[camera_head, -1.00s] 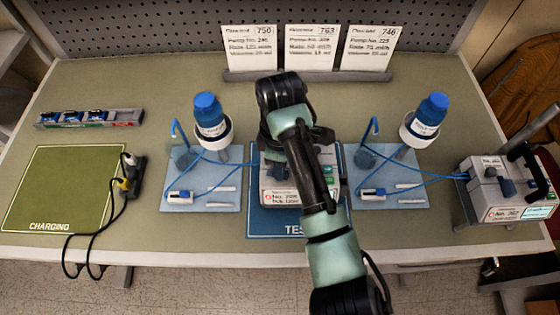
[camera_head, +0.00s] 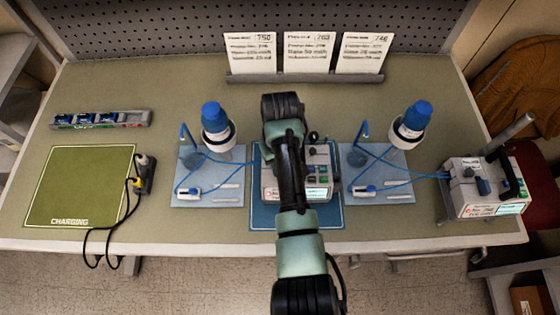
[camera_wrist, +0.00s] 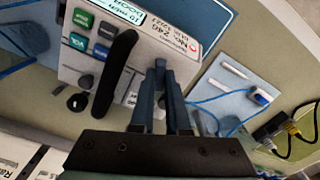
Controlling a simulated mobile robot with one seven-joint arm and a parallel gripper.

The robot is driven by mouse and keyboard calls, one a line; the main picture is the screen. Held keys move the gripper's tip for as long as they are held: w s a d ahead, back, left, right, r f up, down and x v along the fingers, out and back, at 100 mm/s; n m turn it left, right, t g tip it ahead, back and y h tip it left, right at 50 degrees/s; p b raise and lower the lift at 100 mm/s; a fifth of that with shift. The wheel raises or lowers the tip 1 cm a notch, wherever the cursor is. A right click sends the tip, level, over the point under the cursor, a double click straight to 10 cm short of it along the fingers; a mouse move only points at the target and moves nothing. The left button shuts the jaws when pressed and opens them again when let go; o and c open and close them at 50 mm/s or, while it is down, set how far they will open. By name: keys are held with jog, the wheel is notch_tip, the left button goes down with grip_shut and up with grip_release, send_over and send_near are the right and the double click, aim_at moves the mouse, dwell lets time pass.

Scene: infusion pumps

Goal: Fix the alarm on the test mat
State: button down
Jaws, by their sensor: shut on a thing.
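A white infusion pump (camera_head: 318,172) stands on the dark blue test mat (camera_head: 322,218) in the middle of the table. My arm covers its left and middle part in the head view. In the wrist view the pump (camera_wrist: 128,98) shows its black handle (camera_wrist: 115,72), green and blue buttons and a dark knob (camera_wrist: 77,102). My gripper (camera_wrist: 161,66) is at the pump beside the handle, its fingers shut on a small blue-grey lever (camera_wrist: 162,76) on the pump. The lever is partly hidden between the fingers.
A second pump (camera_head: 486,190) is at the right edge. A green charging mat (camera_head: 80,185) with a black plug and cord (camera_head: 145,172) lies left. Three cards (camera_head: 308,52) stand at the back.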

jog(key=shift+d+m+p, duration=0.1)
jog(key=shift+m+p, duration=0.7)
jog(key=shift+m, duration=1.5)
jog(key=shift+w, duration=0.1)
jog(key=c, duration=0.9)
grip_release()
notch_tip(320, 180, up, 13)
jog(key=shift+p, duration=0.35)
